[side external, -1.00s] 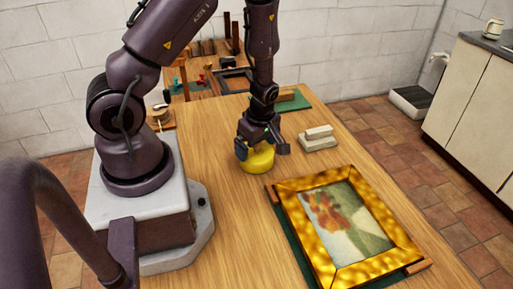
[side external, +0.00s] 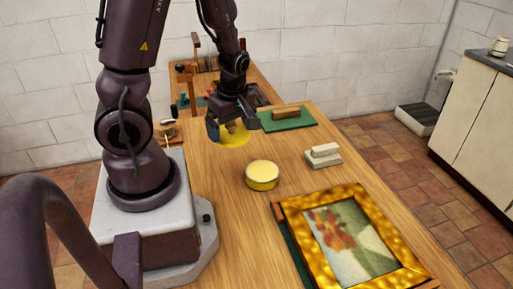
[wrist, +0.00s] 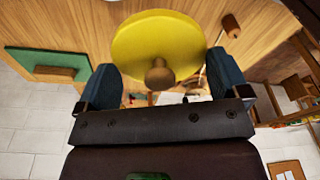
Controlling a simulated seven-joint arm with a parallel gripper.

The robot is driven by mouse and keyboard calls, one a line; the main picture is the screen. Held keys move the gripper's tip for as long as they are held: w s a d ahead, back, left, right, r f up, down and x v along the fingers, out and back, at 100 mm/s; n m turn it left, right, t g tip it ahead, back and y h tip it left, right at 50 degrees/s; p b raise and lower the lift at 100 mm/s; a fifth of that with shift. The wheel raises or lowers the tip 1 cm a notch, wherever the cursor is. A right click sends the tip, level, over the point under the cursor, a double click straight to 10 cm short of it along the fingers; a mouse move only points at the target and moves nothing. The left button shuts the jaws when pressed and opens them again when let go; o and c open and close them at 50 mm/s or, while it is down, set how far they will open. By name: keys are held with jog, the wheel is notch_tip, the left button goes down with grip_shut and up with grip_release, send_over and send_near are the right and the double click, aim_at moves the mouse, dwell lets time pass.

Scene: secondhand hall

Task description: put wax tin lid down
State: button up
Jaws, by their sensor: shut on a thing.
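The wax tin (side external: 262,177) stands open on the wooden table, its pale yellow wax showing. The yellow lid (side external: 233,139) is in my gripper (side external: 232,128), above the table behind and left of the tin in the side view. In the wrist view, the round lid (wrist: 150,35) with its wooden knob (wrist: 159,75) lies between my two blue-grey fingers. My gripper is shut on the lid, which is apart from the tin. How far the lid is above the tabletop is hard to tell.
Pale blocks (side external: 323,155) lie right of the tin. A gold-framed flower picture (side external: 350,235) lies at the front right. A green mat (side external: 287,119) with a wooden block (side external: 286,113) is behind. Bare tabletop surrounds the tin.

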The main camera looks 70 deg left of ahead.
jog(key=shift+s+a+f, duration=0.15)
jog(key=shift+a+f, duration=0.05)
jog(key=shift+a, duration=0.2)
jog(key=shift+s+a+f, duration=0.1)
jog(key=shift+a+f, duration=0.05)
jog(key=shift+a, duration=0.25)
send_over(254, 148)
jog(key=s+d, duration=0.3)
notch_tip(254, 148, down, 4)
jog(key=f, duration=0.1)
jog(key=w+a+f, duration=0.1)
jog(key=w+f, duration=0.1)
jog(key=f, duration=0.1)
jog(key=shift+w+a, duration=0.1)
jog(key=shift+a, duration=0.3)
jog(key=shift+w+a+f, duration=0.3)
jog(key=shift+f, duration=0.15)
jog(key=shift+w+a+f, duration=0.1)
jog(key=shift+w+f, duration=0.05)
jog(key=shift+f, duration=1.55)
jog(key=shift+f, duration=0.2)
